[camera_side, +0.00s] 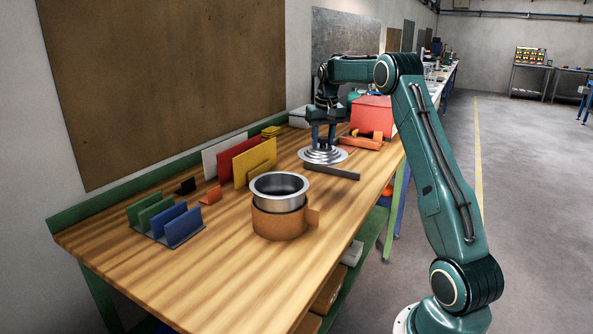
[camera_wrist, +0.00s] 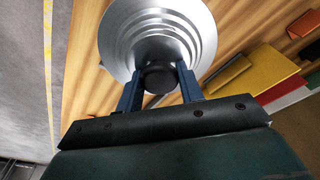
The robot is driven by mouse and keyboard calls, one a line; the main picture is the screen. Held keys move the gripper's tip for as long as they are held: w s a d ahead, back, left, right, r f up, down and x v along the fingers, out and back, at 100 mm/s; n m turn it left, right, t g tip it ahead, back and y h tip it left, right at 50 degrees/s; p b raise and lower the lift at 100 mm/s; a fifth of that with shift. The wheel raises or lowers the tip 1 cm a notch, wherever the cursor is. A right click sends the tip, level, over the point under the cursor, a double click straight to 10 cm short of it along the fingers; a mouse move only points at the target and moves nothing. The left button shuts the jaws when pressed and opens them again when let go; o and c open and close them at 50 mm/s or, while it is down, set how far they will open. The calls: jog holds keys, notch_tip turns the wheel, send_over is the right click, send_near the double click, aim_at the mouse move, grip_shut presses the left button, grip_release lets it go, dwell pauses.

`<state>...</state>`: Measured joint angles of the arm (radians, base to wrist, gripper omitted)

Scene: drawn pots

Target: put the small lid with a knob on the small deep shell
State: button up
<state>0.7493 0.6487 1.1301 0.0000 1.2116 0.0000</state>
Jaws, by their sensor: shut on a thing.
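The small lid (camera_side: 338,156) is a shiny round steel disc with stepped rings, and its dark knob (camera_wrist: 158,79) shows in the wrist view. My gripper (camera_side: 323,143) points down over it in the side view. In the wrist view, the two blue fingers of my gripper (camera_wrist: 160,72) are shut on the knob. I cannot tell whether the lid touches the table. The deep steel shell (camera_side: 279,186) stands open and upright inside a brown band (camera_side: 280,224) with a side tab, nearer the side camera than the lid. The shell is not recognisable in the wrist view.
A dark flat bar (camera_side: 331,172) lies beside the lid. Yellow (camera_side: 256,163), red (camera_side: 240,156) and white upright boards stand left of it. A green and blue rack (camera_side: 168,223) is at the left front. A red box (camera_side: 371,115) is behind. The front table is clear.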

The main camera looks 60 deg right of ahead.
notch_tip(320, 180, up, 10)
jog(key=w+a+n, duration=0.3)
jog(key=a+n, duration=0.2)
jog(key=a, duration=1.7)
jog(key=shift+y, duration=0.3)
jog(key=shift+d+f, duration=0.2)
jog(key=shift+f, duration=0.95)
jog(key=shift+d+f, duration=0.2)
jog(key=shift+f, duration=0.9)
jog(key=shift+f, duration=0.1)
jog(key=shift+f, duration=2.75)
jog(key=shift+f, duration=0.65)
